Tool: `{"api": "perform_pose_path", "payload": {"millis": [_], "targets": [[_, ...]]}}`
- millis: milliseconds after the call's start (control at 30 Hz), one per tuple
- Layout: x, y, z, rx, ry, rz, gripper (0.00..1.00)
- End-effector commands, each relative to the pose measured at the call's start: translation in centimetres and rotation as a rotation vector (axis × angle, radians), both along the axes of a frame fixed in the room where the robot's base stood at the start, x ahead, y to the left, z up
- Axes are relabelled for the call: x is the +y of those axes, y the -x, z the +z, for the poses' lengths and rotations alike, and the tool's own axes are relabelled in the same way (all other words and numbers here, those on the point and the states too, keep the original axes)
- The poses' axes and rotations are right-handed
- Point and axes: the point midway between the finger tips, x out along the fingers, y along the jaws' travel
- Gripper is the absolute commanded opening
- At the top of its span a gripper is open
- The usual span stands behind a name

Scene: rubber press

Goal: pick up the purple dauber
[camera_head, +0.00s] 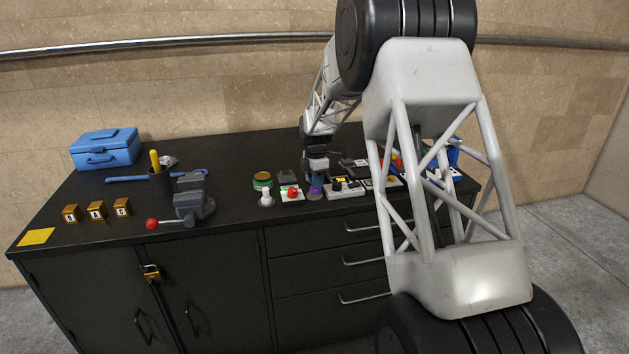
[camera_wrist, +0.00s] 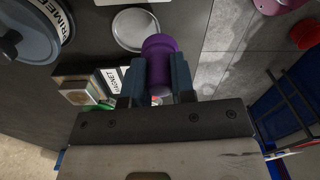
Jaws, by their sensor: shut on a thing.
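The purple dauber (camera_wrist: 160,50) sits between the two dark fingers of my gripper (camera_wrist: 158,82) in the wrist view. The gripper is shut on it, with the dauber's rounded purple end showing beyond the fingertips. In the head view my gripper (camera_head: 316,180) points down near the bench's front edge, with the purple dauber (camera_head: 315,190) just below it. I cannot tell there whether the dauber is clear of the bench top.
The wrist view shows a can labelled PRIMER (camera_wrist: 35,32) and a pale disc (camera_wrist: 135,30).

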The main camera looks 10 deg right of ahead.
Motion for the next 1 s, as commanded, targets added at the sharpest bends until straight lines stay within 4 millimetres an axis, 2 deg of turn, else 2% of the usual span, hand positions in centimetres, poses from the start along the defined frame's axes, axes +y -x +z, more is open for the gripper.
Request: {"api": "perform_pose_path", "payload": {"millis": [600,800,1000], "targets": [[0.7,9.5,0.9,0.001,0.000,0.000,0.00],[0.8,11.6,1.0,0.001,0.000,0.000,0.00],[0.9,12.8,1.1,0.001,0.000,0.000,0.00]]}}
